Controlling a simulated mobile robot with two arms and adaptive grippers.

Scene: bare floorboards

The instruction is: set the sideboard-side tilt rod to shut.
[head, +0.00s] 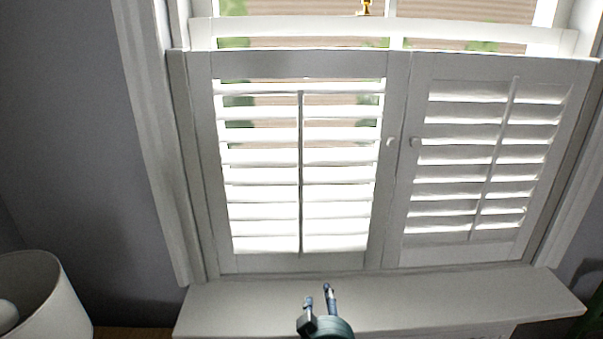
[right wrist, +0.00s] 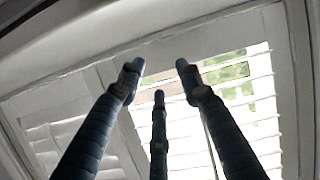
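A white two-panel shutter fills the window. The left panel's tilt rod (head: 300,175) is a vertical bar down the middle of its slats (head: 255,175); these slats stand open, with bright light and greenery between them. The right panel's tilt rod (head: 493,158) runs down its slats (head: 440,155), which look more closed, with narrow bright gaps. I cannot tell for sure which rod is sideboard-side. My right gripper (head: 318,296) is below the left panel, over the sill. In the right wrist view its fingers (right wrist: 159,75) are spread and empty, apart from the shutter. My left gripper is out of view.
A white sill (head: 240,308) juts out below the shutter. A pale lampshade (head: 40,300) stands at the lower left, near a strip of wooden surface (head: 130,333). Small knobs (head: 390,142) sit by the middle stiles. Green leaves (head: 590,312) show at the lower right.

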